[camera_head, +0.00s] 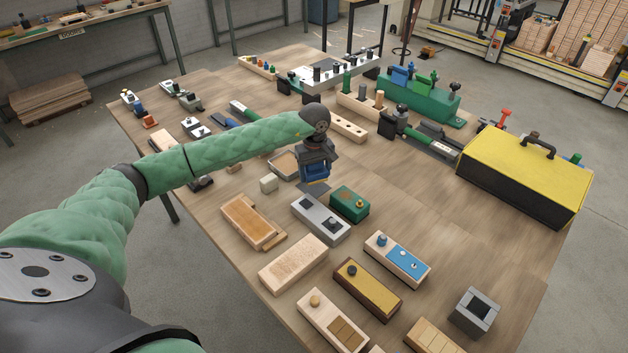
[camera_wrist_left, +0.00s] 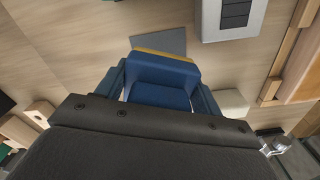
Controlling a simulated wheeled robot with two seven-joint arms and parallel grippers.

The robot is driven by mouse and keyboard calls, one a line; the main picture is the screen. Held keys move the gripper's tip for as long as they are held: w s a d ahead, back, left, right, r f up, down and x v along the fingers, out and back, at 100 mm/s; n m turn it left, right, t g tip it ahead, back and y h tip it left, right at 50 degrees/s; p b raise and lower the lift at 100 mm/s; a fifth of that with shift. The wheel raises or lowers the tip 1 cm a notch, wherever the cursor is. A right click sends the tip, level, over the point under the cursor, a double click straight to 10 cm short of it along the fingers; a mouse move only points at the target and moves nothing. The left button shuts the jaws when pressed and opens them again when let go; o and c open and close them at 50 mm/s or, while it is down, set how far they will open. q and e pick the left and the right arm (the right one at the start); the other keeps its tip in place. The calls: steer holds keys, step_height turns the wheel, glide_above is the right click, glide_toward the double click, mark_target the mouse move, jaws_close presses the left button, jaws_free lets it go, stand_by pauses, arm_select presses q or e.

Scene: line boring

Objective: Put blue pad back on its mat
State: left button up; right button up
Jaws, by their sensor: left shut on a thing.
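My left gripper (camera_head: 315,172) is shut on the blue pad (camera_head: 314,170). The pad is a blue block with a yellow edge, and it shows between the fingers in the left wrist view (camera_wrist_left: 160,82). It appears to be held above the table; the exact gap cannot be told. A flat dark grey mat (camera_wrist_left: 160,40) lies on the wood just beyond the pad's yellow edge in the wrist view, partly hidden by the pad. My right gripper is not in view.
A grey block with dark inserts (camera_head: 321,218) and a green box (camera_head: 349,203) stand close by. A cream block (camera_head: 268,184), a wooden tray (camera_head: 250,222) and a yellow-topped case (camera_head: 526,172) are on the table (camera_head: 440,232). Some bare wood lies to the right.

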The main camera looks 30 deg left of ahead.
mark_target(314, 188)
arm_select(q)
steer(key=shift+a+f, duration=0.15)
steer(key=shift+a, duration=0.05)
step_height(314, 188, down, 4)
steer(key=shift+r, duration=0.25)
steer(key=shift+f, duration=0.25)
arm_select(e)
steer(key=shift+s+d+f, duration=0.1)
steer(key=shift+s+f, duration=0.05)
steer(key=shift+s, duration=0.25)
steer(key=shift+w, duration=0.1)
arm_select(q)
steer(key=shift+f, duration=0.2)
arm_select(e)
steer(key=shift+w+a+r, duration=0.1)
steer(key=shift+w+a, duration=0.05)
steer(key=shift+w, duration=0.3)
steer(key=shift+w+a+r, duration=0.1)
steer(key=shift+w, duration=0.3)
arm_select(q)
steer(key=shift+s+b, duration=0.1)
steer(key=shift+b, duration=0.25)
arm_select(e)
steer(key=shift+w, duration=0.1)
